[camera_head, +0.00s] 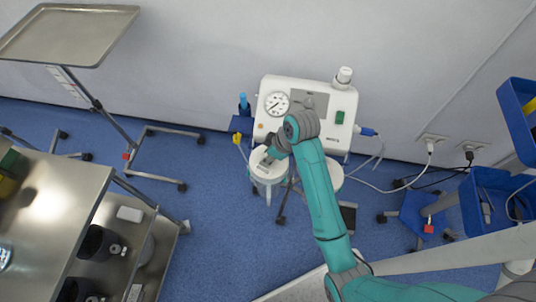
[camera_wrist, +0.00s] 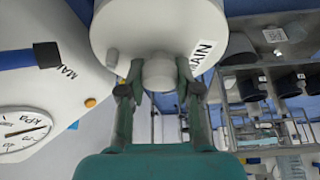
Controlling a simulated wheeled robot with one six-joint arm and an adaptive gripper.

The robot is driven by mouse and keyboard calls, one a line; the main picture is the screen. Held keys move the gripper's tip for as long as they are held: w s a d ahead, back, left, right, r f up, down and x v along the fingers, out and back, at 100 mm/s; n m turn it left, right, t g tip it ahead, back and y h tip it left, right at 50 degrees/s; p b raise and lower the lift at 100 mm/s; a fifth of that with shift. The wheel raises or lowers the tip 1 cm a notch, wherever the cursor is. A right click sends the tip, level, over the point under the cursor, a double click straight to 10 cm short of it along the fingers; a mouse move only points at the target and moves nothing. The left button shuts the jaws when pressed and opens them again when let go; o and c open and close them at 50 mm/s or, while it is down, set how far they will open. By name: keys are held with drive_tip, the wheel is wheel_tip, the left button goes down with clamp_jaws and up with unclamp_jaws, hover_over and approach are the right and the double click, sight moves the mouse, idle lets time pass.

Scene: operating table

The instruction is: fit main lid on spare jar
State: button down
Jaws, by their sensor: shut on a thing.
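The main lid is a white round lid with "MAIN" printed on it (camera_wrist: 203,52); it fills the top of the wrist view. My gripper (camera_wrist: 158,78) has its two fingers on either side of the lid's white knob and is shut on it. In the head view my gripper (camera_head: 268,157) is in front of the suction unit, with the white lid (camera_head: 267,173) below it. Whether the lid touches a jar beneath is hidden. Another white round top (camera_head: 334,174) shows partly behind my arm on the right; I cannot tell which jar is the spare.
The white suction unit (camera_head: 311,100) with its gauge (camera_head: 277,104) stands close behind my gripper, against the wall. A blue-capped item (camera_head: 244,104) is at its left. A steel trolley (camera_head: 60,200) stands at left. The blue floor between is mostly clear.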

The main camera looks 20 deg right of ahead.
drive_tip(key=shift+f, duration=1.15)
drive_tip(key=c, duration=0.7)
unclamp_jaws()
drive_tip(key=v, duration=1.2)
drive_tip(key=shift+f, duration=0.1)
